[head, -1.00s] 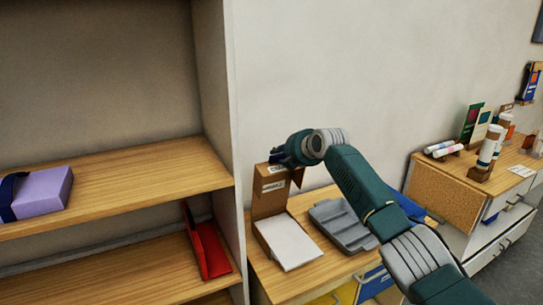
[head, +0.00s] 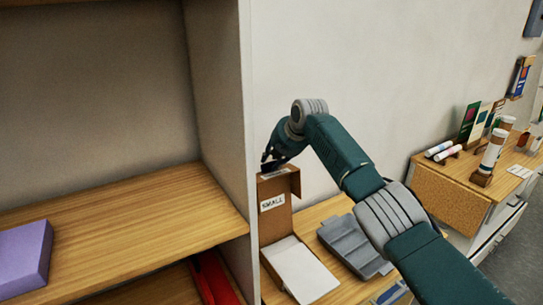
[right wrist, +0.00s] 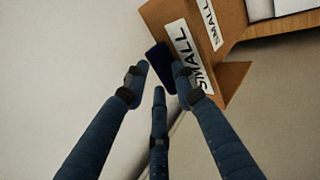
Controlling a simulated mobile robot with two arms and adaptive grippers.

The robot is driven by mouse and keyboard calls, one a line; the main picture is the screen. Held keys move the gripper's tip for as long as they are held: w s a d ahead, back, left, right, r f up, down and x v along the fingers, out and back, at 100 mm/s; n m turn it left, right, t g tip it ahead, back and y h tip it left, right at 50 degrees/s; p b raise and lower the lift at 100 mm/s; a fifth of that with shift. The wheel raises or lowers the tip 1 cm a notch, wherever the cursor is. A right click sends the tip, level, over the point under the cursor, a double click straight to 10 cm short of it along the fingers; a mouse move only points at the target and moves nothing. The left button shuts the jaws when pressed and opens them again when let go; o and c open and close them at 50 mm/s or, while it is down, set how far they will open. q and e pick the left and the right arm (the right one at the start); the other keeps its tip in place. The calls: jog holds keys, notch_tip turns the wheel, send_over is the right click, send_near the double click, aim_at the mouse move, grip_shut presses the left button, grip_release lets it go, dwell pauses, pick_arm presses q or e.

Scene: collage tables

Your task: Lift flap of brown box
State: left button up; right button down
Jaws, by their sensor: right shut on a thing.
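The brown box (head: 268,250) stands open on the wooden table beside the shelf in the head view, with a white sheet or panel (head: 303,270) at its front. Its flap (head: 275,219) stands raised at the back and bears a "SMALL" label. The flap also shows in the right wrist view (right wrist: 233,79), where a dark blue tab (right wrist: 159,55) sits at its edge. My right gripper (head: 270,163) is at the flap's top edge, shut on it; its fingers show close around the tab in the right wrist view (right wrist: 160,80). My left gripper is out of view.
A grey tray (head: 350,244) lies right of the box, under my right arm. The tall shelf (head: 217,110) stands close on the left, holding a purple box (head: 24,258) and a red item (head: 212,278). A wall is behind.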

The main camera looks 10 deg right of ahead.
notch_tip(320, 180, down, 2)
jog(key=shift+s+a+g, duration=0.15)
jog(key=shift+g, duration=0.15)
jog(key=c, duration=1.6)
grip_release()
jog(key=shift+r, duration=0.1)
jog(key=shift+s+r, duration=0.2)
jog(key=shift+r, duration=0.3)
jog(key=v, duration=1.1)
jog(key=shift+w+r, duration=0.1)
jog(key=shift+r, duration=0.15)
